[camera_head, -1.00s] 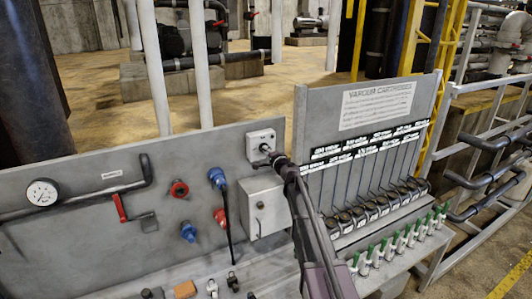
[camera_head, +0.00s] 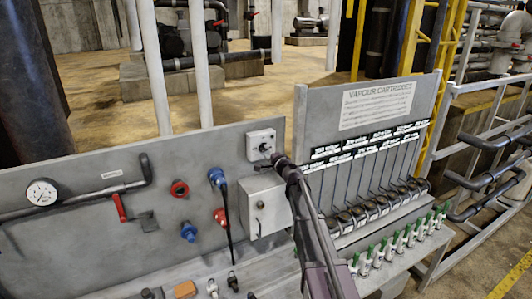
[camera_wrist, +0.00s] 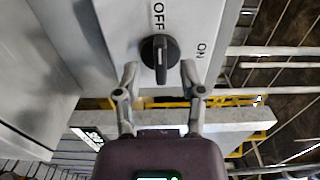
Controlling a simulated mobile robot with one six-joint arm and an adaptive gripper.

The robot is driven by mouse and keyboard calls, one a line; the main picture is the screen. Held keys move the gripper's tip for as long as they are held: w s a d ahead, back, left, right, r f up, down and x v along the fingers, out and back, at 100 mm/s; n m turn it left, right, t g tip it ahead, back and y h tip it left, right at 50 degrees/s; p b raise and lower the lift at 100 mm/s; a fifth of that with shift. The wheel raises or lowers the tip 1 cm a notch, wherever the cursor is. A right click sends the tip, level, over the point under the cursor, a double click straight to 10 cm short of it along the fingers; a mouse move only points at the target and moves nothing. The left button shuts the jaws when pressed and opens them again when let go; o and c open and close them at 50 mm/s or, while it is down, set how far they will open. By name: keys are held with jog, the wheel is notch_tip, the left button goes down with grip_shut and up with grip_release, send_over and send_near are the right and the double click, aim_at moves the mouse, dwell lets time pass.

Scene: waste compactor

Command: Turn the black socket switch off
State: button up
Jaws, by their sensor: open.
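The black socket switch (camera_wrist: 160,52) is a rotary knob on a light grey box with OFF and ON labels. In the wrist view its bar stands upright, in line with the OFF label (camera_wrist: 158,15); the ON label (camera_wrist: 201,50) is to its right. My gripper (camera_wrist: 160,70) is open, with one finger on each side of the knob's lower end and visible gaps between. In the head view the switch box (camera_head: 261,136) sits at the panel's top right corner. My gripper (camera_head: 270,160) is right at it and partly hides its lower side.
A grey metal box (camera_head: 262,212) is mounted just below the switch. Blue and red sockets and a blue plug (camera_head: 217,177) with a black cable are to its left. The vapour cartridges board (camera_head: 375,105) stands close on the right, with several cartridges below.

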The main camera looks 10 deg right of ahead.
jog(key=v, duration=1)
jog(key=shift+s, duration=0.35)
jog(key=shift+d, duration=0.1)
jog(key=s+a+f+n+g+y+b, duration=0.1)
jog(key=s+a+f+n+g+b, duration=0.5)
jog(key=f, duration=0.4)
jog(key=s+a+f+n+g+y+b, duration=0.1)
jog(key=s+a+f+n+g+b, duration=0.25)
jog(key=s+f, duration=0.55)
jog(key=s+d+f+n+g+h+b, duration=0.2)
jog(key=s+d+f+g+h+b, duration=0.1)
jog(key=s+f, duration=0.5)
jog(key=s+d+f+n+g+h+b, duration=0.2)
jog(key=s+f+g+h+b, duration=0.2)
jog(key=s+f, duration=0.5)
jog(key=shift+s+d+f+n+g+h+b, duration=0.3)
jog(key=shift+s+d+n+g+b, duration=0.1)
jog(key=shift+b, duration=0.35)
